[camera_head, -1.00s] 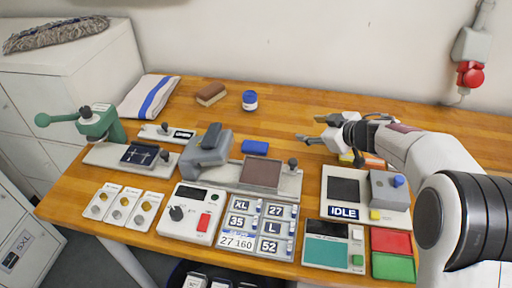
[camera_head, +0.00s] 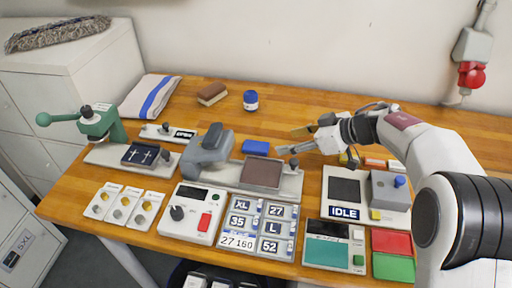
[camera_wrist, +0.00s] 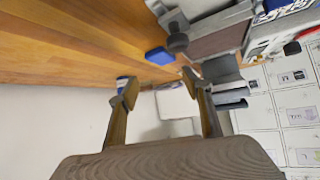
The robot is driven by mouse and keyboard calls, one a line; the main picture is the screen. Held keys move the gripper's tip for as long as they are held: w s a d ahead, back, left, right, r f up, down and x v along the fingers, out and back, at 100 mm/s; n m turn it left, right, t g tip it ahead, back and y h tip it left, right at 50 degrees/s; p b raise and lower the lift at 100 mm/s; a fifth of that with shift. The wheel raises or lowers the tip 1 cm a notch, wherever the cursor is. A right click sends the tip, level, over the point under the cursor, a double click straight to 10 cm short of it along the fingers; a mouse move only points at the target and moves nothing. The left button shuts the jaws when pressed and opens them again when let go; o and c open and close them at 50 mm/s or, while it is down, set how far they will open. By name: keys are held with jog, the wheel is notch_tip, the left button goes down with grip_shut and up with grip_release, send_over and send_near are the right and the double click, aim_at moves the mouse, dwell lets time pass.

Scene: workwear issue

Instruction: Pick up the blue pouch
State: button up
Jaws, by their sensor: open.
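The small blue pouch (camera_head: 256,147) lies on the wooden table, behind the brown pad of a grey device. In the wrist view the pouch (camera_wrist: 158,56) sits just beyond the fingertips, between them in the picture. My gripper (camera_head: 288,141) is to the right of the pouch, its fingers pointing left towards it. In the wrist view my gripper (camera_wrist: 159,82) has its two fingers spread apart with nothing between them. It does not appear to touch the pouch.
A grey device with a brown pad (camera_head: 262,173) and a dark knob stands in front of the pouch. A blue-lidded jar (camera_head: 250,100) and a brown brush-like block (camera_head: 211,94) are behind it. The IDLE unit (camera_head: 345,190) is at right. Bare table lies behind the pouch.

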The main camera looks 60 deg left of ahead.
send_near(260, 146)
jog(key=shift+x, duration=1.65)
jog(key=shift+s, duration=0.1)
jog(key=shift+x, duration=2.55)
jog(key=shift+a, duration=0.1)
jog(key=c, duration=0.9)
